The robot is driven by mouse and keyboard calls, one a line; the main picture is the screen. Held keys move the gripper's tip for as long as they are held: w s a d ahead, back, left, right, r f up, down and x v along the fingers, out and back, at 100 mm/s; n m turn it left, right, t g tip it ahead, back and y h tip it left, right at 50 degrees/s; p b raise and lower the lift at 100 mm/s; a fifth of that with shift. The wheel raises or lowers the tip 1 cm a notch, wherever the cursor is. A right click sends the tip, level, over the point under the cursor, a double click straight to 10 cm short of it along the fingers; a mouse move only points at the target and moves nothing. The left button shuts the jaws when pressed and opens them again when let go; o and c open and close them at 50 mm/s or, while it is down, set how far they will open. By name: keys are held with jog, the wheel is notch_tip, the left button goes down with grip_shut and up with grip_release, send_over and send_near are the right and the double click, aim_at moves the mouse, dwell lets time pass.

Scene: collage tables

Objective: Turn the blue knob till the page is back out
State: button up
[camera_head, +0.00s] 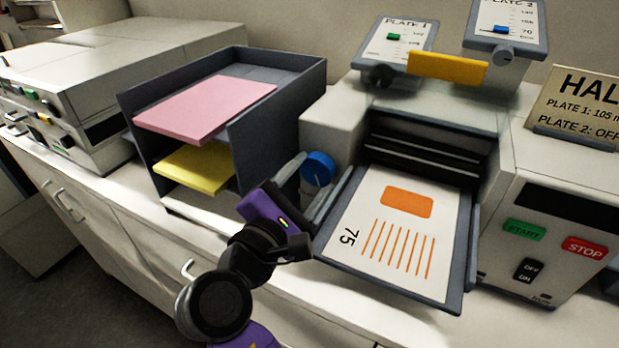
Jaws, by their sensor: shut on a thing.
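The blue knob (318,166) is on the left side of the machine (430,115), beside the feed opening. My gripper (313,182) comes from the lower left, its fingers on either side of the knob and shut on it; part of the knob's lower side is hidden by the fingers. The white page (400,235) lies on the dark tray (468,235) in front of the rollers (424,150). It shows an orange block, orange stripes and the number 75. Its far edge is close to the rollers; I cannot tell whether any part is under them.
A dark two-level paper rack (270,110) with pink sheets (205,108) and yellow sheets (195,167) stands left of my gripper. A panel with START (524,230) and STOP (585,247) buttons is at right. Two plate dials and a yellow bar (447,67) sit above.

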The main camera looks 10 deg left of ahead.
jog(key=shift+f+m, duration=0.1)
jog(key=shift+m, duration=0.2)
jog(key=m+b, duration=0.1)
jog(key=m, duration=0.1)
jog(key=shift+m, duration=0.4)
jog(key=m+b, duration=0.2)
jog(key=m, duration=0.1)
jog(key=shift+f+m, duration=0.1)
jog(key=shift+m, duration=0.2)
jog(key=m+b, duration=0.2)
jog(key=m, duration=0.1)
jog(key=shift+b, duration=0.4)
jog(key=shift+m+b, duration=1)
jog(key=shift+m, duration=0.8)
jog(key=shift+r, duration=0.2)
jog(key=o, duration=1.4)
